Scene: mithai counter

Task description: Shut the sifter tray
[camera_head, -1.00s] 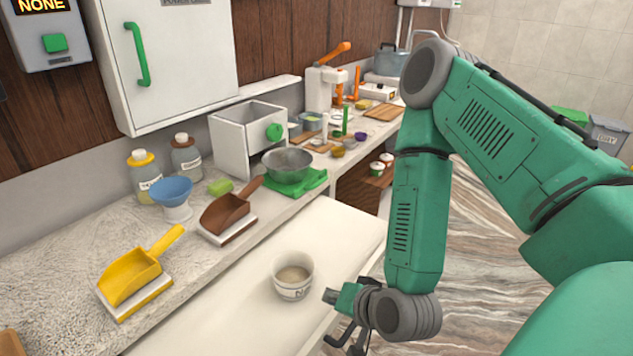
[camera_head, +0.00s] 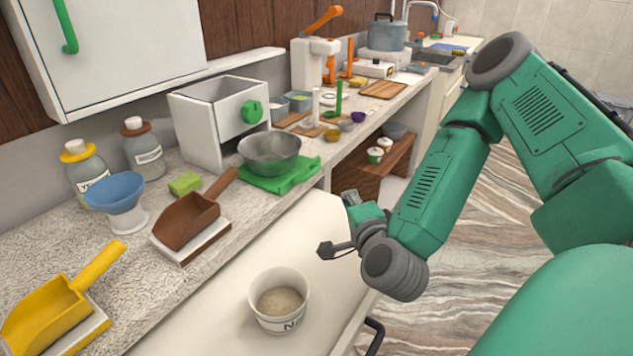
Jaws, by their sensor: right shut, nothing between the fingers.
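A white open-topped box (camera_head: 200,138) with a round green knob (camera_head: 252,112) on its front stands on the counter against the wall. It looks most like the sifter, but no label shows and I cannot tell how far any tray in it is out. My right gripper (camera_head: 328,250) is shut and empty, over the right edge of a lower white surface. It is apart from the box, to the right of and nearer than the knob. My left gripper is out of view.
A cup of grain (camera_head: 280,300) sits on the white surface (camera_head: 215,310). Brown (camera_head: 187,220) and yellow scoops (camera_head: 45,315) and a blue funnel (camera_head: 115,190) line the counter. A black handle (camera_head: 375,335) shows below.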

